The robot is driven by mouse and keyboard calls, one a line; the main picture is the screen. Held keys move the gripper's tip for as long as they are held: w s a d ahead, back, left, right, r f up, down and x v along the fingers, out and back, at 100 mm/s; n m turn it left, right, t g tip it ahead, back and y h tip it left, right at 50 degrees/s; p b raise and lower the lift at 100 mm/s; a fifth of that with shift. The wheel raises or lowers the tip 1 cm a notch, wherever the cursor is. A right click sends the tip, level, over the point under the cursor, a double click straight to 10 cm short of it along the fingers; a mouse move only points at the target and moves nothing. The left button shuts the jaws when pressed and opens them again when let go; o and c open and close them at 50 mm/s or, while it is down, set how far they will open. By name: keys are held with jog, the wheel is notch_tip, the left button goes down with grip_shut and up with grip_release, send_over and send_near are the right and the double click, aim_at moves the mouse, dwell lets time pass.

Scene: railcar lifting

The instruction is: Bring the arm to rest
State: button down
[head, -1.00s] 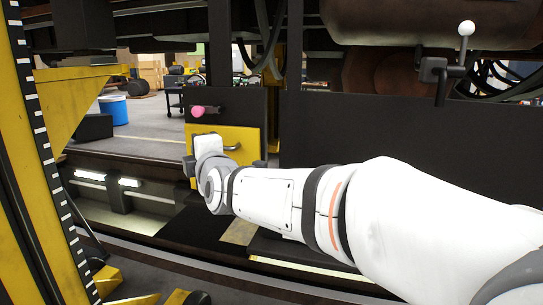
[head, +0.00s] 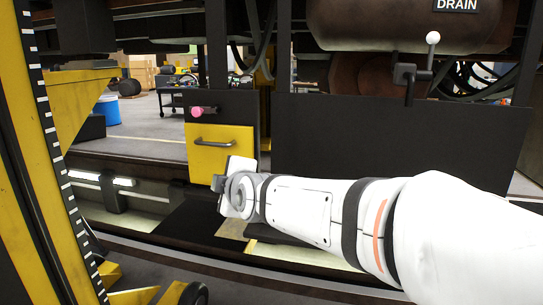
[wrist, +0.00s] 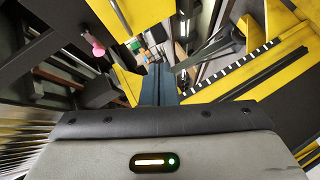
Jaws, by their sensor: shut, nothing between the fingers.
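My white arm reaches in from the right in the head view, with its wrist (head: 240,192) in front of the lower edge of a yellow panel. My gripper is partly hidden there by the wrist. In the wrist view my gripper (wrist: 158,68) shows as two dark fingers together, shut and empty. The yellow panel (head: 205,160) has a dark bar handle (head: 215,141), which is clear of my gripper. A pink knob (head: 197,112) sits above the panel and also shows in the wrist view (wrist: 97,46).
A yellow post with a toothed strip (head: 22,150) stands close on the left. A dark plate (head: 400,145) lies behind my arm. A blue drum (head: 108,110) stands farther back.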

jog(key=s+d+f+m+g+h+p, duration=0.25)
jog(key=s+d+f+m, duration=0.2)
jog(key=d, duration=0.35)
jog(key=s+d+f+m+g+h+p, duration=0.2)
jog(key=s+d+f+m+g, duration=0.15)
jog(key=s+d+m, duration=0.4)
jog(key=s+d+f+m+g+h+p, duration=0.2)
jog(key=s+d+f+m+g, duration=0.2)
jog(key=s+d+m, duration=0.3)
jog(key=s+d, duration=0.2)
jog(key=s, duration=0.2)
jog(key=shift+s+d+f, duration=0.15)
jog(key=shift+d+f, duration=0.15)
jog(key=shift+f, duration=0.1)
